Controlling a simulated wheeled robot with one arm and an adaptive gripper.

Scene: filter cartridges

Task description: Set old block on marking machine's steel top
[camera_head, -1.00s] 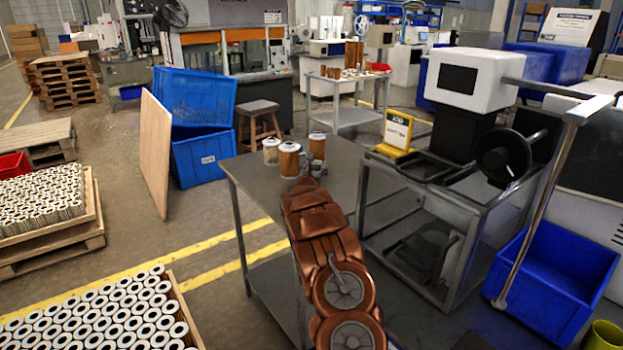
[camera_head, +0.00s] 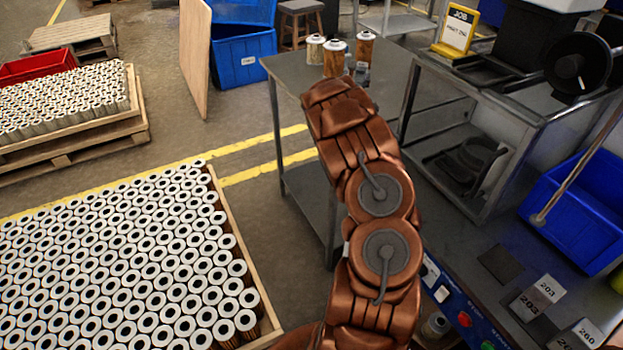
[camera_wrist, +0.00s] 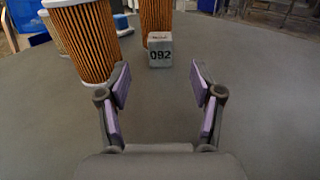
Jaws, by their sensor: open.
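A small grey block marked 092 (camera_wrist: 160,52) stands on the grey table, straight ahead of my gripper in the wrist view. My gripper (camera_wrist: 160,78) is open and empty, with purple pads on either side and the block a little beyond the fingertips. In the head view my arm hides most of the gripper and I cannot make out the block clearly. A machine with a black handwheel (camera_head: 578,68) and a yellow JOB sign (camera_head: 457,30) stands on a steel-framed stand (camera_head: 535,118) at the upper right, its steel top partly covered by black trays.
Pleated filter cartridges (camera_wrist: 86,40) stand left of and behind the block; they also show in the head view (camera_head: 335,58). Number blocks, one marked 203 (camera_head: 548,288), lie on a near surface beside control buttons. A blue bin (camera_head: 575,215) sits right, and a filter-filled pallet lower left.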

